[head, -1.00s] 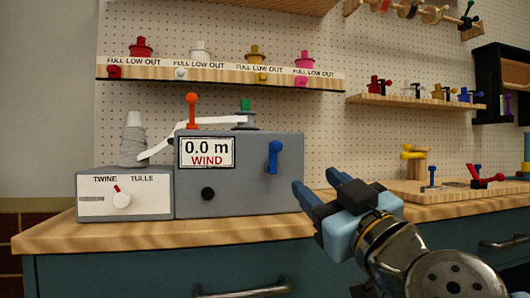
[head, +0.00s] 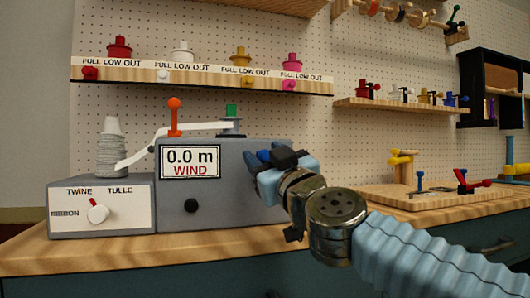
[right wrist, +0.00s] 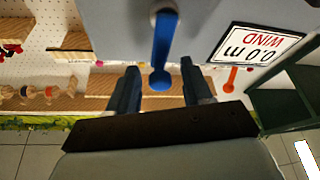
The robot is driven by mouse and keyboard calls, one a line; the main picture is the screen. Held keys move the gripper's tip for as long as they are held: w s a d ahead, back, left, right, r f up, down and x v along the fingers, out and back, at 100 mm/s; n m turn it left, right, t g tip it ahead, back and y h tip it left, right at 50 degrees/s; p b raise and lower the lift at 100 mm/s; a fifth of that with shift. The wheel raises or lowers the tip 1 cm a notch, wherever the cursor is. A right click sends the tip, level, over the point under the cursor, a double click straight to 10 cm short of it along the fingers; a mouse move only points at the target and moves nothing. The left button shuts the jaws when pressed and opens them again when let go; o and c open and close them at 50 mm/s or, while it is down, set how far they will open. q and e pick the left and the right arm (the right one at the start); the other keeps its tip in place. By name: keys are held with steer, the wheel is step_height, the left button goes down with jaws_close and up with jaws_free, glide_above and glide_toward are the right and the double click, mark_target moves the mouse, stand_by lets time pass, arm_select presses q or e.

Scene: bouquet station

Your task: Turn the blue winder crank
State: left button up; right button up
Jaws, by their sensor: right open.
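The blue winder crank (right wrist: 162,55) hangs from the face of the grey winder box (head: 225,215). In the right wrist view the crank's free end lies between the two fingers of my right gripper (right wrist: 160,85), with a gap on each side. My right gripper (head: 268,158) is open and close in front of the box's right part in the head view, hiding the crank there. The display (head: 190,162) reads 0.0 m WIND. My left gripper is not in view.
An orange-knobbed lever (head: 174,115) rises from the winder. A wooden board with tools (head: 440,198) lies to the right.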

steer(key=shift+w+a+r, duration=0.1)
steer(key=shift+w+a, duration=0.05)
steer(key=shift+w, duration=0.1)
jaws_close()
steer(key=shift+m, duration=0.5)
